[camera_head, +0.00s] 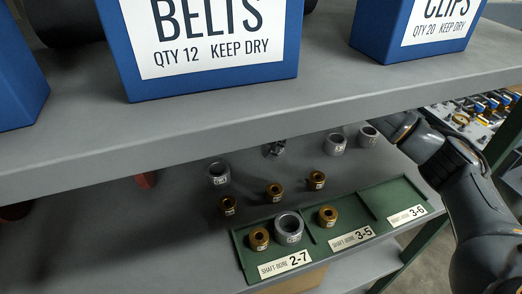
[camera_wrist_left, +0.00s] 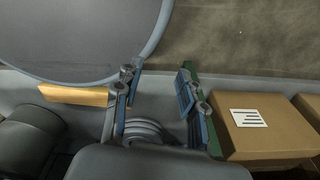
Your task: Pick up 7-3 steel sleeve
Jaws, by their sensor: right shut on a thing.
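Several grey steel sleeves with small white labels show in the head view: one at the left on the shelf (camera_head: 218,174), two at the back right (camera_head: 336,144) (camera_head: 368,135), and one in the tray (camera_head: 288,228). Their labels are too small to read. My right arm comes in from the right and passes behind the upper shelf edge. Only the tips of my right gripper (camera_head: 276,149) show below that edge, shut on a small grey piece, seemingly a steel sleeve, mostly hidden. My left gripper (camera_wrist_left: 157,92) is open and empty in the left wrist view.
A green tray (camera_head: 375,219) with compartments labelled 2-7, 3-5 and 3-6 lies at the shelf front; 3-6 is empty. Brass sleeves stand on the shelf (camera_head: 274,192) and in the tray (camera_head: 327,215). The upper shelf (camera_head: 330,88) with blue boxes (camera_head: 215,85) overhangs. A cardboard box (camera_wrist_left: 262,128) is near my left gripper.

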